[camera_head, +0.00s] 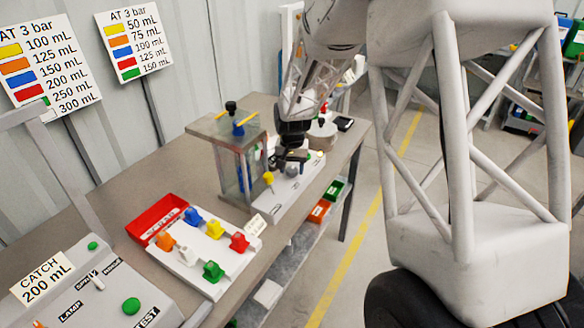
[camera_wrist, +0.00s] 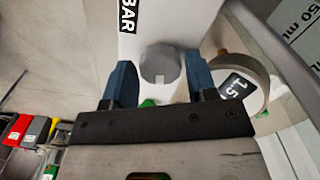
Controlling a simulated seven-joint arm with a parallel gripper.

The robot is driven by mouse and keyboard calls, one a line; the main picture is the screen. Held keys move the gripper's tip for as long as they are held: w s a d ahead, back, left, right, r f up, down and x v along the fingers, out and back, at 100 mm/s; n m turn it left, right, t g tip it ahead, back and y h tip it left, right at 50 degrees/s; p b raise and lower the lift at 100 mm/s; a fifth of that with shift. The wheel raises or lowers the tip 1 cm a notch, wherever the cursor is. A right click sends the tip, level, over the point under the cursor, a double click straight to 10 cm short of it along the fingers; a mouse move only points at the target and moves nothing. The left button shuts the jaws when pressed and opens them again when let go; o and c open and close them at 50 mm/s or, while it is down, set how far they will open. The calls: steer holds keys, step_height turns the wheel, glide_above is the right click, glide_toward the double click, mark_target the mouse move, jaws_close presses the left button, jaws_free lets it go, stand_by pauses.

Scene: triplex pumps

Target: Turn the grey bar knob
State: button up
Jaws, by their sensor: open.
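The grey bar knob (camera_wrist: 160,65) is a round, faceted knob with a pale notch at its near edge, on a white panel under the printed word BAR. In the head view the grey knob (camera_head: 291,170) shows just below my gripper (camera_head: 292,155), on a long white control box. My gripper (camera_wrist: 160,74) is open in the wrist view. Its two blue fingers stand on the left and right of the knob, with a visible gap on each side. I cannot tell how far above the panel the fingertips are.
A yellow knob (camera_head: 267,178) is on the same box, beside a clear tank (camera_head: 240,165). A round dial marked 1.5 (camera_wrist: 237,84) lies close right of the right finger. A white board with coloured valves (camera_head: 205,250) and a red tray (camera_head: 157,217) stand nearer on the bench.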

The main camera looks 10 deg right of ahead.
steer(key=c, duration=0.6)
steer(key=shift+c, duration=0.2)
steer(key=shift+n, duration=0.3)
steer(key=n, duration=0.7)
steer(key=shift+n, duration=0.4)
steer(key=n, duration=0.3)
steer(key=shift+n, duration=2.2)
